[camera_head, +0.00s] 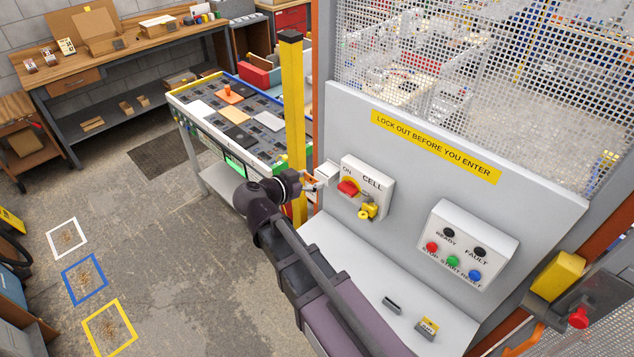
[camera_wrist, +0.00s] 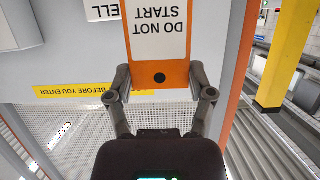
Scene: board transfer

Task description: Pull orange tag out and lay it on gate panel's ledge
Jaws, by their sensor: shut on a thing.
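The orange tag (camera_wrist: 158,76) has a white face reading DO NOT START, upside down in the wrist view. My gripper (camera_wrist: 160,88) is shut on the tag's orange end, with a finger at each side of its dark hole. In the head view my gripper (camera_head: 308,184) is left of the CELL switch box (camera_head: 372,182). The tag's white part (camera_head: 327,172) shows close to the box; I cannot tell whether they touch. The box has a red handle (camera_head: 348,188) and a yellow padlock (camera_head: 367,211). The gate panel's ledge (camera_head: 345,262) lies below, partly hidden by my arm.
A small dark object (camera_head: 392,305) and a yellow-and-grey one (camera_head: 427,327) lie on the ledge. A button box (camera_head: 460,243) is on the panel at right. A yellow post (camera_head: 293,120) stands behind my gripper. The ledge's middle is bare.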

